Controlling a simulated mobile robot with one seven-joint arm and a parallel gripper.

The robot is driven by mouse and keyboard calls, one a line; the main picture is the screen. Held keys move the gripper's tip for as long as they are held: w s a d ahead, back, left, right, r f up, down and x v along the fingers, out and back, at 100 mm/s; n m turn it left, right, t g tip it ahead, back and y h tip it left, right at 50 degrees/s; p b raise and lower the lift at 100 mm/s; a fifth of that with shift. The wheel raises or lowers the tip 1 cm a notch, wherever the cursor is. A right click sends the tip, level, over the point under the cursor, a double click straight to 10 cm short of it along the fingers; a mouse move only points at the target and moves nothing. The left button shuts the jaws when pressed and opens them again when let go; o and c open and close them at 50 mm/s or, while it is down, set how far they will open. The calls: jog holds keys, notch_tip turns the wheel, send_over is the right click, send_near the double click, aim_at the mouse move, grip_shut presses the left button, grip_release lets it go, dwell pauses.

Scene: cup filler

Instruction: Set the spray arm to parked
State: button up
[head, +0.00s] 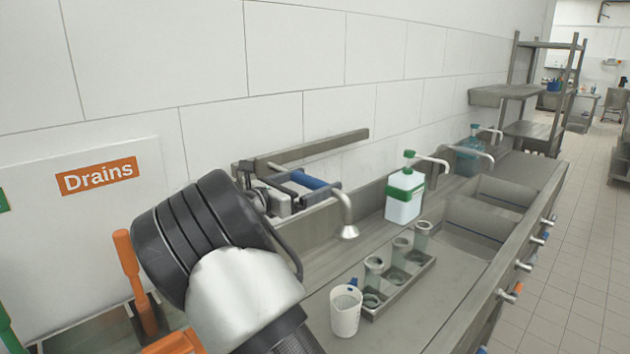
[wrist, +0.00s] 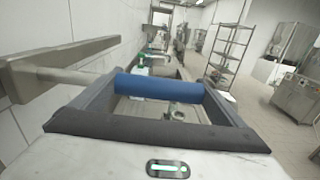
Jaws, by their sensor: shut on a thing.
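The spray arm has a blue handle grip (head: 312,179) and, beside it, a curved metal spout (head: 347,212) with a round nozzle hanging over the counter. I cannot tell exactly how the two join. My gripper (head: 300,187) is shut on the blue grip. In the wrist view the blue grip (wrist: 160,88) lies crosswise between the two dark fingers. A metal rod (wrist: 65,75) runs from its left end toward a wall-side bar. My arm hides part of the base area in the head view.
A long metal bar (head: 315,148) runs along the wall behind the grip. Below stand a metal tray with cups (head: 400,290), a white cup (head: 346,312), a green-topped pump bottle (head: 404,195) and sink basins (head: 480,220). An orange lever (head: 133,265) stands left, under a Drains sign.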

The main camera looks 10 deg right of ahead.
jog(key=p+v, duration=0.1)
jog(key=v, duration=0.4)
jog(key=shift+a, duration=0.1)
jog(key=o, duration=1.2)
jog(key=shift+s+a, duration=0.1)
jog(key=shift+a, duration=0.1)
jog(key=b+v, duration=0.1)
jog(key=v, duration=1.6)
jog(key=shift+s+a+b, duration=0.2)
jog(key=shift+s+b, duration=0.05)
jog(key=shift+b, duration=0.1)
